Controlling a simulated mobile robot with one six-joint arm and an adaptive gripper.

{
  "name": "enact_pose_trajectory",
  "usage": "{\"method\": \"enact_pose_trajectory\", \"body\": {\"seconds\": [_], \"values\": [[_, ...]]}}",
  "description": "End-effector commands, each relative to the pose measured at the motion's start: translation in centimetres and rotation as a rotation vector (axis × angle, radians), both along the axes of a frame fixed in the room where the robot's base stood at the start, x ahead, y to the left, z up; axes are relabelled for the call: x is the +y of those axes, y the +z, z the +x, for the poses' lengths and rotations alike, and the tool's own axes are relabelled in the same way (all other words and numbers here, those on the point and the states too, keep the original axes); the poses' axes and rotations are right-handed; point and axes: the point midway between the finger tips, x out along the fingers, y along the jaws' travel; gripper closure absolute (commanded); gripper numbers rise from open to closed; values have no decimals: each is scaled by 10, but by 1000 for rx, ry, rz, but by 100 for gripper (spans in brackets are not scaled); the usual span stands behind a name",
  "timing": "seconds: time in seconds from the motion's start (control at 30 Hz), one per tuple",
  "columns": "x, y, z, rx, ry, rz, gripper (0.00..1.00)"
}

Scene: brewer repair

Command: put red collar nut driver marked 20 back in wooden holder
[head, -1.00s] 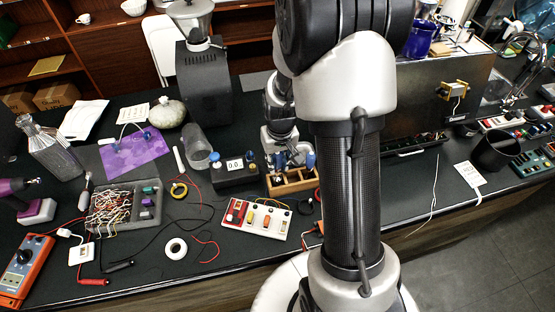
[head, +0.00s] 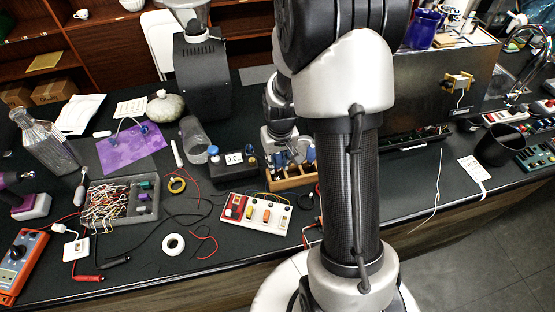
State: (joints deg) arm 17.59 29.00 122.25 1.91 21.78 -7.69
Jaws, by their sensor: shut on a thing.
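The wooden holder (head: 292,184) stands on the black counter just left of my arm's thick upright link. Blue-handled drivers (head: 310,156) stand in or over it, partly hidden by my arm. My gripper (head: 290,150) is directly above the holder, pointing down, and looks shut on a slim driver. The red collar and the mark 20 are too small and covered to make out. I cannot tell whether the driver's tip is inside a slot or above it.
A black box with a display (head: 234,167) stands close left of the holder. A white switch panel (head: 256,213) lies in front. A grinder (head: 203,80) stands behind.

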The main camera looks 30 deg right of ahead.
Motion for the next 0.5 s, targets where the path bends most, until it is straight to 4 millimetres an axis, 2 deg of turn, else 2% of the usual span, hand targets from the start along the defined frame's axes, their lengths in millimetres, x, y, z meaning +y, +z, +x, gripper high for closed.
{"method": "enact_pose_trajectory", "body": {"seconds": [0.13, 0.17, 0.5], "values": [[0, 1, 0, 0, 0, 0, 100], [0, 1, 0, 0, 0, 0, 76], [0, 1, 0, 0, 0, 0, 54]]}}
